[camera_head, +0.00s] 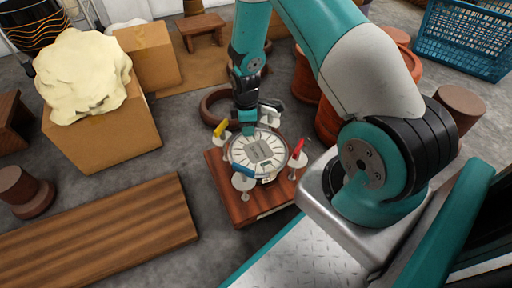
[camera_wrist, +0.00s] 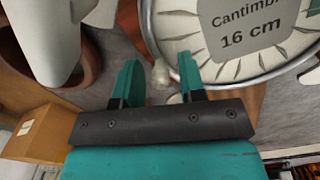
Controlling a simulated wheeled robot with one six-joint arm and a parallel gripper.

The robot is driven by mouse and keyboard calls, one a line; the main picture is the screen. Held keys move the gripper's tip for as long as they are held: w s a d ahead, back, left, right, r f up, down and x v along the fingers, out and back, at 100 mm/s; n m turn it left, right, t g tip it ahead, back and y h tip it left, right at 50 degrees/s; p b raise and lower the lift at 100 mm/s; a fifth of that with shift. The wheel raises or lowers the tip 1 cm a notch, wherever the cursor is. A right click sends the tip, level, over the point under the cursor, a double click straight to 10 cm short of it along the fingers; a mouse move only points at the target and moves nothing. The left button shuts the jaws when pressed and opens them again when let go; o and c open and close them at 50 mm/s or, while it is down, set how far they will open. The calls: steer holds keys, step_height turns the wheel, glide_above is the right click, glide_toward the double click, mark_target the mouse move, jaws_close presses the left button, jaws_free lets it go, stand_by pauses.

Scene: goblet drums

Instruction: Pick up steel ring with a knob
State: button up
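The steel ring (camera_head: 286,163) rims a pale round dial disc and lies on a reddish wooden block. In the wrist view its grey metal edge (camera_wrist: 148,32) curves around the disc, which is printed "16 cm". A small pale knob (camera_wrist: 161,73) shows at the ring's edge, between my two fingers. My gripper (camera_wrist: 158,64) is open, with a finger on either side of the knob; I cannot tell whether they touch it. In the head view my gripper (camera_head: 246,127) points down at the ring's far edge and hides that part.
Clamps with yellow, red (camera_head: 298,149) and blue handles stand around the ring, close to my gripper. The wooden block (camera_head: 222,182) sits on the grey floor. A cardboard box (camera_head: 105,140) and plank (camera_head: 100,232) are at left.

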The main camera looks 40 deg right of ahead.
jaws_close()
steer(key=shift+r, duration=0.15)
